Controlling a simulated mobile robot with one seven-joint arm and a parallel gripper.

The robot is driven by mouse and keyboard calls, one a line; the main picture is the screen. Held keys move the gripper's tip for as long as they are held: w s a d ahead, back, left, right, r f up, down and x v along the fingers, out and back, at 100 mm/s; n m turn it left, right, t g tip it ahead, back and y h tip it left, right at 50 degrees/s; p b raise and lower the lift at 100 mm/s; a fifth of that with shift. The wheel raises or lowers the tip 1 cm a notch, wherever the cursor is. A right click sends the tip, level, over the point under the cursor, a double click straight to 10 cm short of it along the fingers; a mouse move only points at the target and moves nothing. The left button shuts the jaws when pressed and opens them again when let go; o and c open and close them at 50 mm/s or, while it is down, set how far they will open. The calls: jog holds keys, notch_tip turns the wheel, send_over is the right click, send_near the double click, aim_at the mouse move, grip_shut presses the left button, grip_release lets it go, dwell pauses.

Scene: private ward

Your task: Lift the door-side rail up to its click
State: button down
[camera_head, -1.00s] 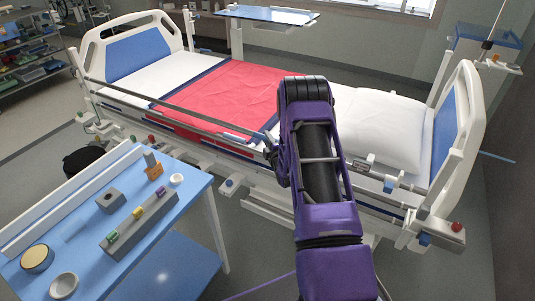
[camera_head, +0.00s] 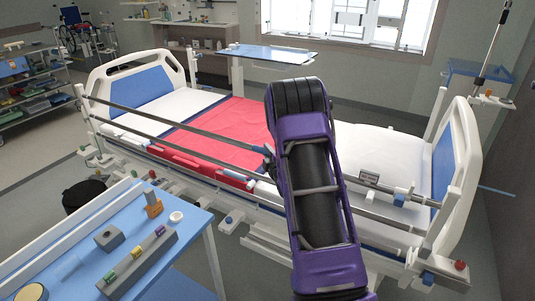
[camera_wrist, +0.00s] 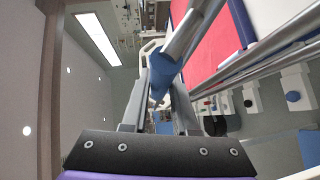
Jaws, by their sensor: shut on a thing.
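The near-side bed rail (camera_head: 180,118) is a long grey top bar on the bed's near side, above a parallel lower bar (camera_head: 150,140). It runs behind my purple arm and out to a post at the right end. In the wrist view the rail's grey bar (camera_wrist: 196,28) meets a blue piece (camera_wrist: 163,72). My gripper (camera_wrist: 160,92) is shut around this blue piece, one grey finger on each side. In the head view my arm hides most of the gripper. Whether the rail's catch has engaged cannot be seen.
A blue table (camera_head: 85,255) with several small parts stands front left. An overbed table (camera_head: 270,52) stands beyond the bed. Floor is open at far left.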

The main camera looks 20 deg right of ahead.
jog(key=c, duration=0.7)
grip_release()
jog(key=shift+w+r, duration=0.1)
jog(key=shift+r, duration=0.45)
jog(key=shift+c, duration=0.2)
jog(key=shift+o, duration=0.3)
jog(key=shift+f, duration=0.15)
jog(key=s+a+r+b, duration=0.1)
jog(key=s+a+r, duration=0.1)
jog(key=s, duration=1.5)
jog(key=shift+s+r, duration=0.15)
